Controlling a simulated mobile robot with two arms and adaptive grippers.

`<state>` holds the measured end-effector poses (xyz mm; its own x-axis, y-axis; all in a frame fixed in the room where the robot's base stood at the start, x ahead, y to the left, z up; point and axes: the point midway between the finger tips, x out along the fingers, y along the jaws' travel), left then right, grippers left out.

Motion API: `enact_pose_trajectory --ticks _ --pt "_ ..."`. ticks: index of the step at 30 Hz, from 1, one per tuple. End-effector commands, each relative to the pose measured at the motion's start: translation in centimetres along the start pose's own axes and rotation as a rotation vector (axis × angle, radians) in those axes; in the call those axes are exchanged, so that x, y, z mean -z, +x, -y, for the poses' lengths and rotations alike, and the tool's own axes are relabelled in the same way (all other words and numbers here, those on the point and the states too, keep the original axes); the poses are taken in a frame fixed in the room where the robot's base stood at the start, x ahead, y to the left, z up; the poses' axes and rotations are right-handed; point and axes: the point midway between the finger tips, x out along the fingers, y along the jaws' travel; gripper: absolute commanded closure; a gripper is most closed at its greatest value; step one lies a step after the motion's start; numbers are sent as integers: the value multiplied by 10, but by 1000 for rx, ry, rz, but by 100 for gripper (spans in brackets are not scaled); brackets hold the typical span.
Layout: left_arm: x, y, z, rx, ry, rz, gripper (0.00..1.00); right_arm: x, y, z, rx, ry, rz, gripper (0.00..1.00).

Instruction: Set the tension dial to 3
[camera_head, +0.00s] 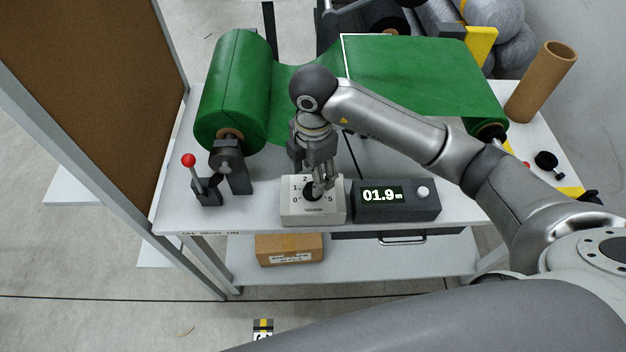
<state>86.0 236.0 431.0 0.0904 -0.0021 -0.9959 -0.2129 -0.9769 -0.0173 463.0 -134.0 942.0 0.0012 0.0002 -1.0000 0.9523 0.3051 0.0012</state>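The tension dial is a black knob (311,193) on a pale grey box (299,213) at the front of the white table. Numbers 0, 1, 2 and 5 show around it. The other numbers are hidden behind my fingers, and I cannot read where the knob points. My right gripper (321,187) points down over the knob, with its fingertips at or just above it. I cannot tell whether the fingers touch the knob or how far apart they are. My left gripper is not in view.
A black display box (397,201) reading 01.9 m stands right of the dial box. A red-knobbed lever (207,190) and a green roll (233,95) are at the left. A cardboard tube (541,83) stands at the right. A cardboard box (290,249) sits on the lower shelf.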

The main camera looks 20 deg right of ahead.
Motion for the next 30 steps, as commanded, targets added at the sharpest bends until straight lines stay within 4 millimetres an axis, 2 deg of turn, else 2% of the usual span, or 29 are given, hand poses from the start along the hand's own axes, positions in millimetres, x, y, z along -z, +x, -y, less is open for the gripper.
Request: enact_pose_trajectory --ticks 1,6,10,16,30 --pt "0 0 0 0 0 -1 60 0 -13 -2 -6 -1 0 45" --pt "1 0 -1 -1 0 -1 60 0 -50 -1 -5 0 1 45" --pt "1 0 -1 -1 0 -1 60 0 -65 -1 -4 0 2 45" --pt "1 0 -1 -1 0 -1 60 0 -74 0 -1 0 1 45" --pt "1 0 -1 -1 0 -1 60 0 -74 0 0 0 0 45"
